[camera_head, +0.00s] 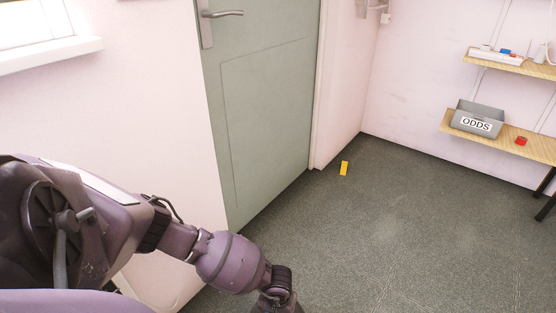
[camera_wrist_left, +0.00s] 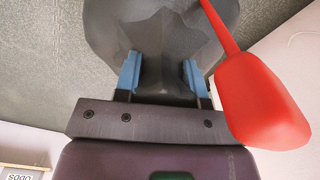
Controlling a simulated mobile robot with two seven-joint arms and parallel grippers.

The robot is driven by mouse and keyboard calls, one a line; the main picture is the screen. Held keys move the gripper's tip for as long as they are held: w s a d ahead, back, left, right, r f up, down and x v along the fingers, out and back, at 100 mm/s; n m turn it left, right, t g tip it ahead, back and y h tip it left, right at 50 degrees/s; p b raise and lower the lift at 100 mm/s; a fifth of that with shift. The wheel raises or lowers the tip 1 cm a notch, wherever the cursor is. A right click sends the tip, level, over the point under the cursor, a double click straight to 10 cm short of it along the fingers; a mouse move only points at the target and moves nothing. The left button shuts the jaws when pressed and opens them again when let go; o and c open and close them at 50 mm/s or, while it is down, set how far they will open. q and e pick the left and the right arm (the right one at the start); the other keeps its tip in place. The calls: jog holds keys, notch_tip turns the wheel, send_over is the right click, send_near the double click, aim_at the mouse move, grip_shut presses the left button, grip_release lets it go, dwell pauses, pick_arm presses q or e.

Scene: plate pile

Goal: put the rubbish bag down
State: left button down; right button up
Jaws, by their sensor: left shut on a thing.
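The dark grey rubbish bag (camera_wrist_left: 155,25) fills the top middle of the left wrist view. My left gripper (camera_wrist_left: 162,76) has its blue-tipped fingers on either side of the bag's gathered part and is shut on it. A bright red piece with a narrow strip (camera_wrist_left: 262,100) hangs beside the gripper at the right; I cannot tell if it belongs to the bag. In the head view my left arm reaches down to the bottom edge, and the gripper and bag are out of that picture. My right gripper is in neither view.
A grey-green door (camera_head: 265,110) stands beside my left arm. A small yellow piece (camera_head: 344,168) lies on the dark floor (camera_head: 400,230), which is otherwise clear. At the right, wooden shelves (camera_head: 540,147) hold a grey box labelled ODDS (camera_head: 476,118) and a small red item (camera_head: 521,141).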

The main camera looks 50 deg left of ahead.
pick_arm(q)
jog(key=shift+w, duration=0.1)
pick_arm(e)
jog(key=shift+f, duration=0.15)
pick_arm(q)
jog(key=c, duration=0.7)
grip_release()
jog(key=shift+f, duration=0.1)
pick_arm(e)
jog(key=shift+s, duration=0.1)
pick_arm(q)
jog(key=shift+r, duration=0.35)
notch_tip(320, 180, up, 10)
jog(key=p, duration=0.4)
jog(key=shift+r+p, duration=0.3)
jog(key=shift+r, duration=0.55)
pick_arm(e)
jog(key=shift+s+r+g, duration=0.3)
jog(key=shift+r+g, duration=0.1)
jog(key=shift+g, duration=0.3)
